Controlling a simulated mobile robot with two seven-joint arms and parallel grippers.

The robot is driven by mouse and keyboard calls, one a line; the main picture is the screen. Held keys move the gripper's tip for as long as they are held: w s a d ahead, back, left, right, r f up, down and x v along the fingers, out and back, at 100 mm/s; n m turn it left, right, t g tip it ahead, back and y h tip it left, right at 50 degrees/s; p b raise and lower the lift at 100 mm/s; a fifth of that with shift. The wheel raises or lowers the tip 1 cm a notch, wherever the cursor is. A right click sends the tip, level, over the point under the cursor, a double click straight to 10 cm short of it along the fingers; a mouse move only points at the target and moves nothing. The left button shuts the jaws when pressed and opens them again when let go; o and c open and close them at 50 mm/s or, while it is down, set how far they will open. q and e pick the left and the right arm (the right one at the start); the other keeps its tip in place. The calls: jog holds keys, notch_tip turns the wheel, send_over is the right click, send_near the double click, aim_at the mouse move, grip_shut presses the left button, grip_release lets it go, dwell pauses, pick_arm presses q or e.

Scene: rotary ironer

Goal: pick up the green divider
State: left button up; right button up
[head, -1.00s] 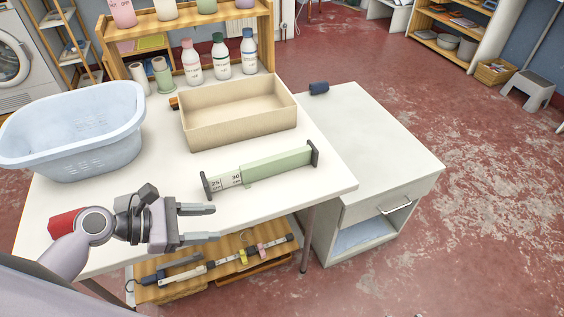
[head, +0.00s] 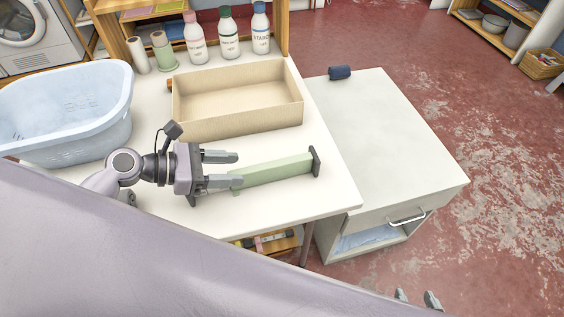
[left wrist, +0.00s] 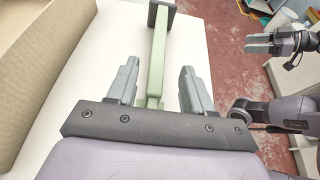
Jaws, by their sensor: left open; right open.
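The green divider (head: 275,170) lies on the white table, a long bar with a dark end plate at its right end. Its left part is hidden behind my left gripper (head: 240,169) in the head view. My left gripper is open. In the left wrist view the divider (left wrist: 157,55) runs lengthwise between the two open fingers, with a gap on both sides. I cannot tell how high the fingers are above it. My right gripper (head: 418,299) shows only its fingertips at the bottom edge; in the left wrist view (left wrist: 262,44) it is open and empty, off the table.
An open beige box (head: 238,123) stands just behind the divider. A pale blue basket (head: 75,135) is at the left. Several bottles, one of them blue-labelled (head: 261,30), stand at the back. A white cabinet (head: 390,140) with a dark roll (head: 340,72) adjoins the table's right side.

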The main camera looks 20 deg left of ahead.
aim_at(264, 166)
pick_arm(q)
jog(key=x, duration=0.6)
jog(key=shift+w+d+r, duration=0.2)
jog(key=shift+w+r, duration=0.1)
jog(key=shift+r, duration=0.05)
jog(key=shift+c, duration=0.3)
grip_shut()
